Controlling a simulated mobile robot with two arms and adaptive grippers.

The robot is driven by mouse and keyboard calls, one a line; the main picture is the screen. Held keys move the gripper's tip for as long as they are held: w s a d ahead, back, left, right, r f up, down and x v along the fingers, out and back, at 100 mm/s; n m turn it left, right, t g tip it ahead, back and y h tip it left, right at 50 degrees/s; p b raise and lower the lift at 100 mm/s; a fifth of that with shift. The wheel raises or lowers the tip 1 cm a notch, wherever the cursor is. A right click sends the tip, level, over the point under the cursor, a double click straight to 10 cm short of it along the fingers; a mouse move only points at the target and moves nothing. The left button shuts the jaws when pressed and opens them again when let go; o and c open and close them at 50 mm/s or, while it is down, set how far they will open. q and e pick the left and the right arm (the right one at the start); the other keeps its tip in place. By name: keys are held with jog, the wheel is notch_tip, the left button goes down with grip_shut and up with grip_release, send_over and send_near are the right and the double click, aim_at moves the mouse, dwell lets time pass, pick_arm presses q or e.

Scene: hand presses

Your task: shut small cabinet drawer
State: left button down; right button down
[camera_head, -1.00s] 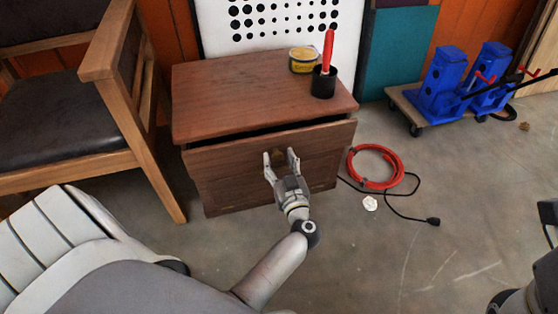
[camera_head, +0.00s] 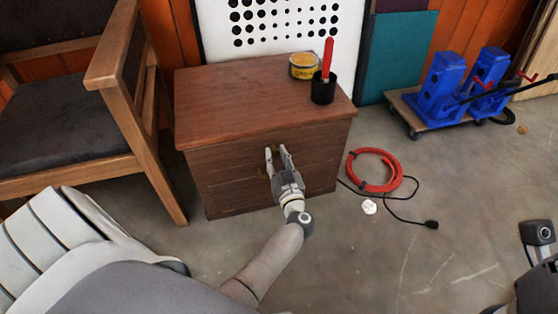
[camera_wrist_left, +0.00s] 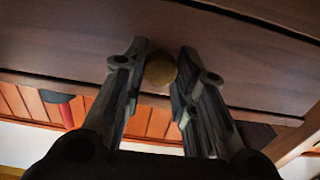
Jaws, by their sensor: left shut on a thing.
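The small brown wooden cabinet (camera_head: 245,105) stands on the floor against the wall. Its top drawer front (camera_head: 225,158) now sits close under the cabinet top, with no dark opening showing in the head view. My left gripper (camera_head: 279,150) is at the middle of this drawer front. In the left wrist view, its two fingers (camera_wrist_left: 158,85) stand on either side of a round brass knob (camera_wrist_left: 160,69) and are shut on it. The fingers partly hide the knob in the head view. My right gripper is out of view; only parts of my right arm show at the lower right edge.
A yellow tin (camera_head: 303,66) and a black cup (camera_head: 323,88) with a red-handled tool stand on the cabinet top. A wooden chair (camera_head: 120,90) is close on the left. A red coiled hose (camera_head: 374,171) and black cable lie on the floor to the right.

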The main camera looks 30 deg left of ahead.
pick_arm(q)
jog(key=shift+w+a+r, duration=0.15)
jog(key=c, duration=1.5)
grip_release()
jog(key=o, duration=0.4)
jog(key=shift+w, duration=0.1)
